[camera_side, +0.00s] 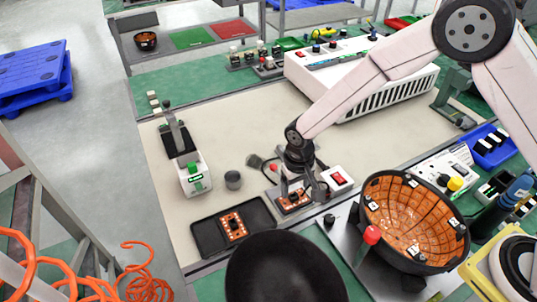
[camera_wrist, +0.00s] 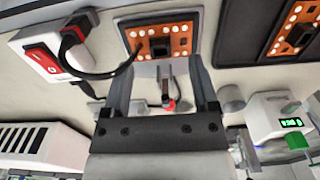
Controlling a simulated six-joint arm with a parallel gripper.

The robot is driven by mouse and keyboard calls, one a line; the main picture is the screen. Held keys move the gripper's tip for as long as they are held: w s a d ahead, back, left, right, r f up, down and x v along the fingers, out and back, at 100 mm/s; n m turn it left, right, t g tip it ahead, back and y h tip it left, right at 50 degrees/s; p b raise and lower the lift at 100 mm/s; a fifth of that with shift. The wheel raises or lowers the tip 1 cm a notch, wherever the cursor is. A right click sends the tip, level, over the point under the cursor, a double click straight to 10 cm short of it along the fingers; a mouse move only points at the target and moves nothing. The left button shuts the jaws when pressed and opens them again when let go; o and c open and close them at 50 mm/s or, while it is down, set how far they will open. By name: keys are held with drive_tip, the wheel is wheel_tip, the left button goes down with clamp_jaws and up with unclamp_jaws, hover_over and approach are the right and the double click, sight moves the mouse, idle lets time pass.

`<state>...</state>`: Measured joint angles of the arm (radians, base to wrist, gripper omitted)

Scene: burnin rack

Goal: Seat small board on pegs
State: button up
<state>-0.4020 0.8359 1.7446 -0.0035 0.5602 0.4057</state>
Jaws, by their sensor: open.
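One small orange board (camera_side: 293,203) with pale dots and a dark centre block lies on a light base plate. It also shows in the wrist view (camera_wrist: 160,42), beyond my fingertips. My gripper (camera_side: 303,190) is just above this board, fingers spread and nothing seen held; they also show in the wrist view (camera_wrist: 158,68). A second orange board (camera_side: 233,226) lies in a black tray (camera_side: 262,211) to the left, and shows at the upper right of the wrist view (camera_wrist: 292,36). I cannot make out the pegs or whether the near board sits on them.
A white box with a red switch (camera_side: 338,179) stands right of the plate, with a black cable (camera_wrist: 95,73). An orange-lined bowl (camera_side: 413,220) is at right. The mat's upper left is mostly clear.

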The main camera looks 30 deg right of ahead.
sight(295, 197)
drive_tip(key=shift+r, duration=2.1)
drive_tip(key=shift+s+d+r, duration=0.1)
drive_tip(key=shift+d+r, duration=0.05)
drive_tip(key=shift+d, duration=0.05)
drive_tip(key=s+d+r+t, duration=0.1)
drive_tip(key=s+d+r, duration=0.3)
drive_tip(key=s+d, duration=0.3)
drive_tip(key=s+d+r+t, duration=0.1)
drive_tip(key=s+d+r, duration=0.4)
drive_tip(key=d, duration=0.5)
drive_tip(key=shift+s+d+t, duration=0.3)
drive_tip(key=shift+s, duration=0.8)
